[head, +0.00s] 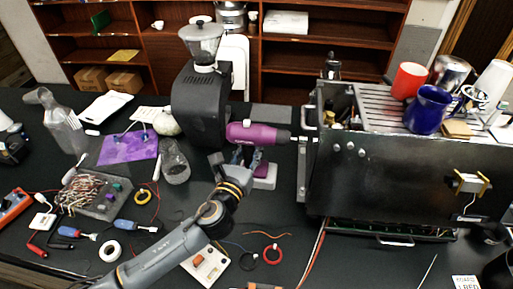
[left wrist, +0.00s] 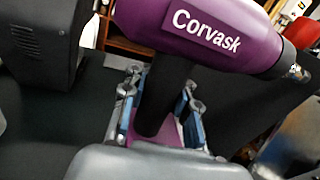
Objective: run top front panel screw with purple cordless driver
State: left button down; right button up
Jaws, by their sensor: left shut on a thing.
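The purple cordless driver (head: 255,133) is held upright at the centre of the head view, its nose pointing right at the left end of the dark brewer (head: 400,172). My left gripper (head: 250,160) is shut around the driver's handle. In the left wrist view the driver (left wrist: 205,28) shows "Corvask" on its body, and the gripper's fingers (left wrist: 158,95) are on both sides of the dark grip. The driver's tip is close to the brewer's edge; I cannot tell whether it touches a screw. Round screw-like heads (head: 350,146) show on the brewer's long side. My right gripper is out of view.
A black grinder (head: 200,105) stands just left of the driver. A red cup (head: 409,80) and a blue mug (head: 428,109) stand on the brewer.

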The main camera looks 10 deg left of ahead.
pick_arm(q)
jog(key=shift+a+r, duration=0.25)
jog(key=shift+a, duration=0.95)
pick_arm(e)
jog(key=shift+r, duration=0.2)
